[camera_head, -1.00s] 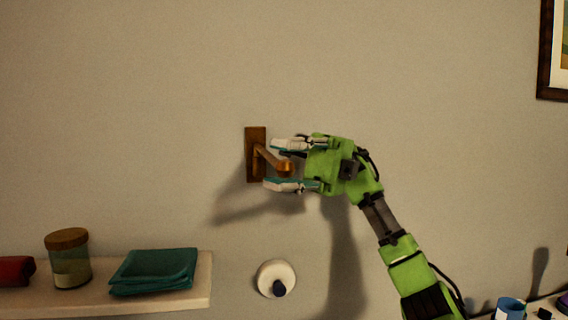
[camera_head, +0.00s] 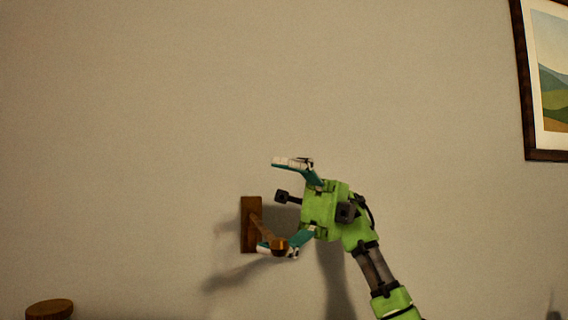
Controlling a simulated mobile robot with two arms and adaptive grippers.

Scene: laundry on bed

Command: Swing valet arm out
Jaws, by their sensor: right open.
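The valet arm (camera_head: 264,230) is a short wooden peg with a round copper-coloured end. It sticks out from a dark wooden plate (camera_head: 247,225) on the wall, angled down to the right. My right gripper (camera_head: 277,206) is open, to the right of the plate. Its upper finger is well above the arm. Its lower finger is at the arm's round end and partly behind it in the picture; I cannot tell whether they touch. My left gripper is not in view.
A framed landscape picture (camera_head: 523,80) hangs at the upper right. The brown lid of a jar (camera_head: 49,309) shows at the lower left edge. The wall around the plate is otherwise bare.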

